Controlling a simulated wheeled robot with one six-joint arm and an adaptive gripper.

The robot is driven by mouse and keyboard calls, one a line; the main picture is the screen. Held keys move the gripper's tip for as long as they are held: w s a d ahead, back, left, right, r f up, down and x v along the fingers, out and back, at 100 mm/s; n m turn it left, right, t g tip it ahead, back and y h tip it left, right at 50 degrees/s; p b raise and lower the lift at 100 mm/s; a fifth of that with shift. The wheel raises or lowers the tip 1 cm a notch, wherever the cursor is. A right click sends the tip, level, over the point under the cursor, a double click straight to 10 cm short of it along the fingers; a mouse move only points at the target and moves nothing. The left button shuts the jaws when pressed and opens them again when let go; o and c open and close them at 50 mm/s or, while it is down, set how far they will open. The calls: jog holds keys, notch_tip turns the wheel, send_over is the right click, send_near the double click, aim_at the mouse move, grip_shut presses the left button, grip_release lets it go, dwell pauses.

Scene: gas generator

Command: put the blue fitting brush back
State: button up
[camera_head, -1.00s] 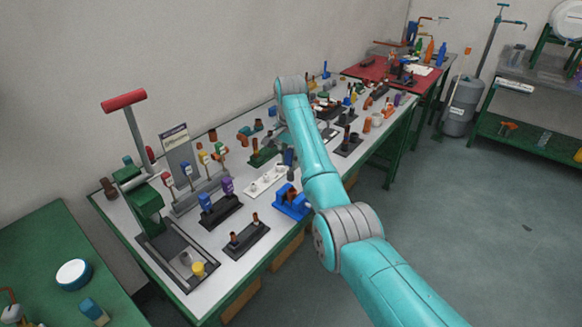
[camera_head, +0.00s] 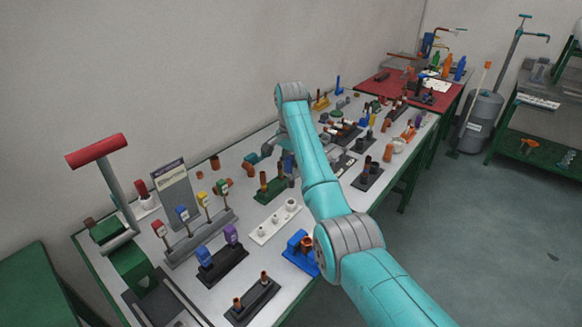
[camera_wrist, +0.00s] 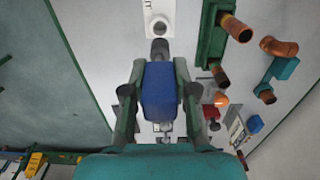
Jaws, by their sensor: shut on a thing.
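The blue fitting brush (camera_wrist: 158,95) is in the middle of the wrist view, between the fingers of my gripper (camera_wrist: 161,98). My gripper is shut on its blue body. A grey end points toward the top of the picture. A white holder (camera_wrist: 180,45) with round sockets lies beyond that end, and I cannot tell the height gap. In the head view, my gripper (camera_head: 284,158) is over the bench behind my arm, which hides most of the brush. The white holder (camera_head: 262,232) stands on the bench below and left of it.
A green stand (camera_head: 269,193) with copper fittings is close to my gripper. A blue block (camera_head: 297,258), black racks (camera_head: 222,266) and a row of coloured tags (camera_head: 200,238) crowd the grey bench. A red-topped table (camera_head: 440,98) is at the back.

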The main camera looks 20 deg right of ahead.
aim_at(291, 179)
jog(key=shift+f, duration=0.15)
jog(key=shift+f, duration=2.1)
jog(key=shift+f, duration=2.75)
jog(key=o, duration=1)
jog(key=shift+o, duration=0.2)
